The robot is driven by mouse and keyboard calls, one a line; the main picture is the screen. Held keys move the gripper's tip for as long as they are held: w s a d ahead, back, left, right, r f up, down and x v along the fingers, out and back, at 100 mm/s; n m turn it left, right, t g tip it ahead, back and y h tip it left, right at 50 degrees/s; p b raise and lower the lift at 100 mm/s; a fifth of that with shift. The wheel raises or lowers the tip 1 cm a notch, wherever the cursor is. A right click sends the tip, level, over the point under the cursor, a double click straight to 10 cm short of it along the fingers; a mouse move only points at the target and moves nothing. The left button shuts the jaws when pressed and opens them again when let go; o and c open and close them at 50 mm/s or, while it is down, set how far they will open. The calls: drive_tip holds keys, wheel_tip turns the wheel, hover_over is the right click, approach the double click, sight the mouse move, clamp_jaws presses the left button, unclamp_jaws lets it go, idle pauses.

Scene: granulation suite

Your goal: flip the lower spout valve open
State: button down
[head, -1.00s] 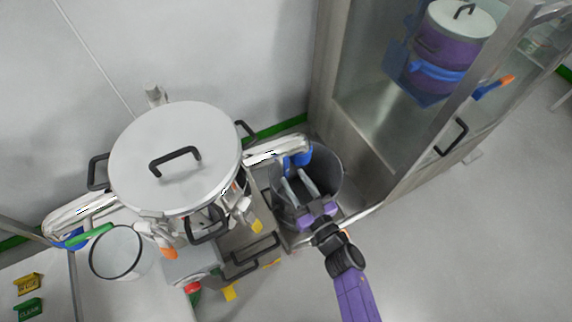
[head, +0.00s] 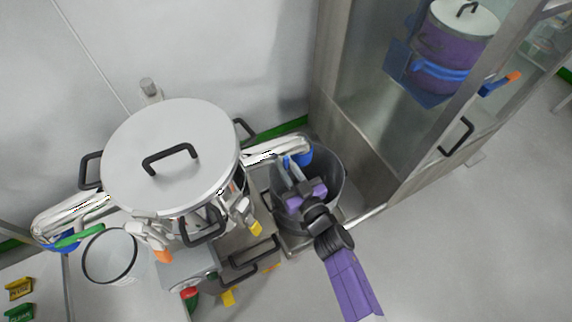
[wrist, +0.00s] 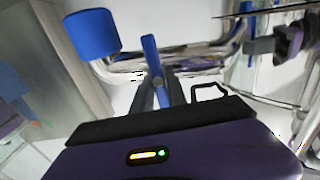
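The white vessel (head: 172,155) stands at left with a lidded top. A pale pipe (head: 268,155) runs from its right side to a blue part (head: 302,154) above a dark grey bucket (head: 333,190). My gripper (head: 287,172) is over the bucket, just below this pipe end. In the wrist view, a slim blue lever (wrist: 149,52) stands upright in line with my gripper's fingertips (wrist: 161,85). A blue cylinder (wrist: 92,33) is to its left. I cannot tell whether the fingers touch the lever or how far apart they are.
A glass-fronted cabinet (head: 372,110) stands close on the right, with a purple container (head: 440,55) in it. A white pail (head: 110,257) is at lower left. Black handles (head: 255,250) stick out below the vessel. The floor at right is clear.

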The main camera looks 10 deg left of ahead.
drive_tip(key=shift+n, duration=0.3)
drive_tip(key=n, duration=0.1)
drive_tip(key=n+b, duration=0.1)
drive_tip(key=n, duration=0.1)
drive_tip(key=shift+s+a+f+n, duration=0.1)
drive_tip(key=shift+s+a+n, duration=0.1)
drive_tip(key=shift+n, duration=0.1)
drive_tip(key=shift+s+a+f+n+b, duration=0.15)
drive_tip(key=shift+n+b, duration=0.55)
drive_tip(key=shift+n, duration=1.55)
drive_tip(key=shift+w+f+n+b, duration=0.15)
drive_tip(key=shift+n+b, duration=0.6)
drive_tip(key=shift+n, duration=1.55)
drive_tip(key=shift+s+a+f+n+b, duration=0.15)
drive_tip(key=shift+n+b, duration=0.55)
drive_tip(key=shift+n, duration=1.55)
drive_tip(key=c, duration=1.3)
unclamp_jaws()
